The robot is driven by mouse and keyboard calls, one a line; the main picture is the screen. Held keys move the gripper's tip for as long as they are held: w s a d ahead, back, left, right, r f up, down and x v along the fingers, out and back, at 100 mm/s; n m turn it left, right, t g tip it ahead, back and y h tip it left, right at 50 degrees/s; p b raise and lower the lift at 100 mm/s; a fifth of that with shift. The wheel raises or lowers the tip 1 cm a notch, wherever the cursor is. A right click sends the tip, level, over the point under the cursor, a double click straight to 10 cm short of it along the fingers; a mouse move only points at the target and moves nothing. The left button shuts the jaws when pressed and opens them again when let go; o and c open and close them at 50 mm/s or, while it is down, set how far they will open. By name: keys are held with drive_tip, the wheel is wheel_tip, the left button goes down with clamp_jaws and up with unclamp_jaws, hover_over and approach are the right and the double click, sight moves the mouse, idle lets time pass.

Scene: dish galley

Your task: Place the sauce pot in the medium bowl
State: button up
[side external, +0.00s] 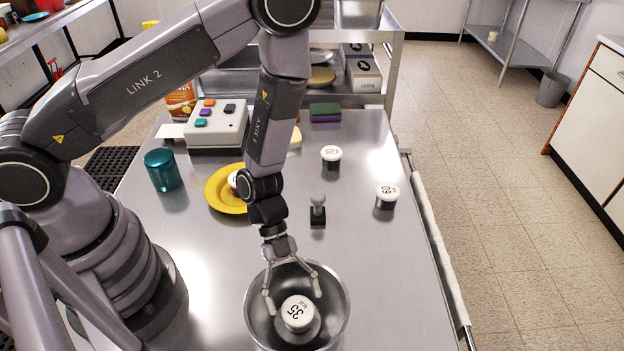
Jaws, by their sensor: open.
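A white-lidded sauce pot marked 35 (298,313) sits inside the metal bowl (338,335) at the bottom centre of the side view. It appears upright on the bowl's floor. My gripper (294,299) points down into the bowl. Its fingers are spread apart, one on the left of the pot's lid and one on the upper right. I cannot tell whether either finger touches the pot. Two similar white-lidded pots (331,153) (387,193) stand on the table, to the right of my arm.
A yellow plate (222,199) holds a white item partly hidden by my arm. A teal cup (162,170), a button box (217,124), a sponge (325,112) and a small dark-based object (318,212) stand on the steel table (380,265). The table's right front is clear.

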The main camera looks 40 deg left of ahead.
drive_tip(key=v, duration=0.7)
drive_tip(key=w+a+r+n+t+y, duration=0.45)
drive_tip(key=w+a+r+t, duration=0.3)
drive_tip(key=w+r, duration=0.35)
drive_tip(key=w+a+r+n+t+y, duration=0.25)
drive_tip(key=a+r+n, duration=0.25)
drive_tip(key=a+r, duration=0.25)
drive_tip(key=s+a+r+n+y, duration=0.3)
drive_tip(key=s+a+r+n, duration=0.3)
drive_tip(key=s+r+n, duration=0.35)
drive_tip(key=s+d+r+n, duration=0.1)
drive_tip(key=s+r, duration=0.1)
drive_tip(key=s, duration=0.3)
drive_tip(key=s+r+n+g+h, duration=0.1)
drive_tip(key=s+r+n, duration=0.1)
drive_tip(key=s, duration=0.4)
drive_tip(key=shift+d+h, duration=0.3)
drive_tip(key=shift+d, duration=0.05)
